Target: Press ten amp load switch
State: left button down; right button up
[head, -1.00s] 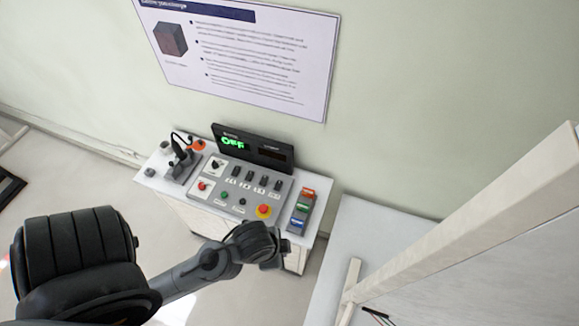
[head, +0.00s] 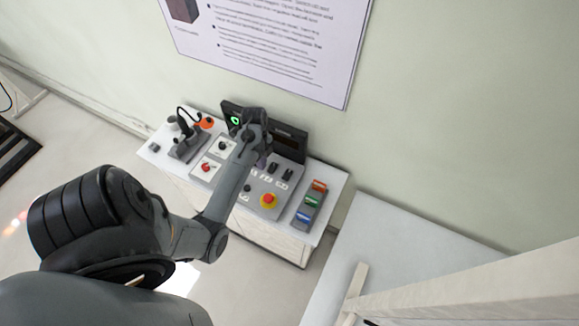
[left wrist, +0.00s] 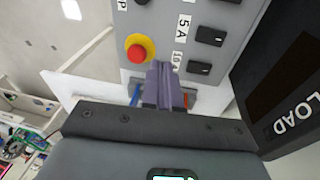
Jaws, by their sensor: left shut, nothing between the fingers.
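The grey control panel (head: 257,200) lies on a white cabinet below the wall. Its row of black load switches is partly hidden by my left arm in the head view. The rightmost, the ten amp switch (head: 287,174), shows there; in the left wrist view it is the black rocker (left wrist: 200,68) beside a partly covered "10A" label (left wrist: 177,58). The five amp switch (left wrist: 210,36) is next to it. My left gripper (head: 262,162) is shut and empty over the panel. In the left wrist view its fingertips (left wrist: 163,70) are close to the ten amp label; contact cannot be told.
A red and yellow stop button (head: 268,200) is near the gripper. A display (head: 289,143) with green text, partly covered by my arm, stands behind. Coloured blocks (head: 311,203) sit at right, a black stand (head: 187,146) at left. A white table (head: 400,235) is farther right.

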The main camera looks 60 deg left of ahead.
pick_arm(q)
jog(key=w+a+r+n+t+b, duration=0.1)
jog(key=w+r+t, duration=0.1)
jog(key=w, duration=0.6)
jog(key=shift+w+a+r+t+h+b, duration=0.25)
jog(key=shift+r+t+h+b, duration=0.15)
jog(key=shift+r, duration=0.25)
jog(key=shift+f, duration=0.1)
send_over(290, 172)
jog(key=f, duration=1.1)
jog(key=shift+s+a+f+p, duration=0.25)
jog(key=shift+a+f+p, duration=0.05)
jog(key=shift+a+p, duration=0.05)
jog(key=shift+f, duration=0.9)
